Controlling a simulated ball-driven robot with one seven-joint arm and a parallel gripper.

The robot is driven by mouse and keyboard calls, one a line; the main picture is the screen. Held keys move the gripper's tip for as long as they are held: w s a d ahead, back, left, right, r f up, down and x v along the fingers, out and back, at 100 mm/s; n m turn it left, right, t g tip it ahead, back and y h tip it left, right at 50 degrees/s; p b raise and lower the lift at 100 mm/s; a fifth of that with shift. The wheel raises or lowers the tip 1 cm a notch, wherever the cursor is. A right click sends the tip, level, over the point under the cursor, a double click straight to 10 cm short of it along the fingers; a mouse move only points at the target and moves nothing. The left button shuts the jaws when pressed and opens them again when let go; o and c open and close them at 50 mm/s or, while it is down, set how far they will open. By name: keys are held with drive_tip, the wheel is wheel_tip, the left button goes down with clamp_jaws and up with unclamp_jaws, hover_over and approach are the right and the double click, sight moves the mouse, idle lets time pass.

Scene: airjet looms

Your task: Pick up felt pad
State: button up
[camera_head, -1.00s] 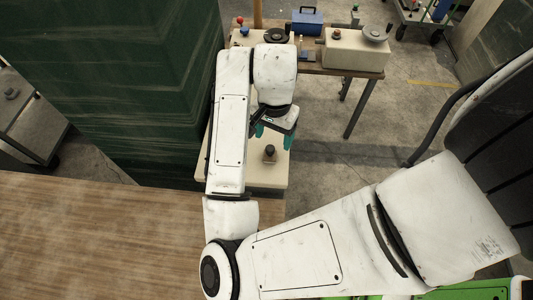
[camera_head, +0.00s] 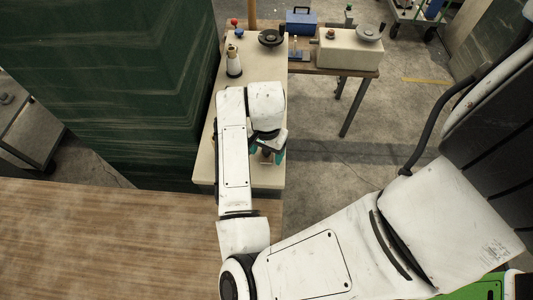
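My gripper (camera_head: 268,153) hangs low over the near end of a narrow cream worktop (camera_head: 211,170). Its teal fingers are spread apart. A small dark-topped object (camera_head: 267,156) shows between or just below them, partly hidden by the gripper. I cannot tell whether the fingers touch it. I cannot make out a felt pad with certainty; it may be hidden under my arm or gripper.
A cream box (camera_head: 350,54) and a blue case (camera_head: 303,21) are behind. A green machine wall (camera_head: 110,90) stands left, brown boards (camera_head: 90,240) nearer. Floor at right is open.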

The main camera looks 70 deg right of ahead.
drive_tip(key=c, duration=0.9)
drive_tip(key=shift+r, duration=0.1)
drive_tip(key=shift+r, duration=0.25)
drive_tip(key=r, duration=0.3)
drive_tip(key=shift+s+a, duration=0.1)
drive_tip(key=shift+s, duration=0.2)
drive_tip(key=s+a+r, duration=0.1)
drive_tip(key=s+r, duration=0.2)
drive_tip(key=s, duration=0.1)
drive_tip(key=s+a+r, duration=0.2)
drive_tip(key=s+r, duration=0.1)
drive_tip(key=s, duration=0.1)
drive_tip(key=s+a+r, duration=0.2)
drive_tip(key=s+r, duration=0.1)
drive_tip(key=s, duration=0.1)
drive_tip(key=shift+s+r+b, duration=0.15)
drive_tip(key=shift+s+b, duration=0.15)
drive_tip(key=shift+b, duration=0.05)
drive_tip(key=shift+d, duration=0.1)
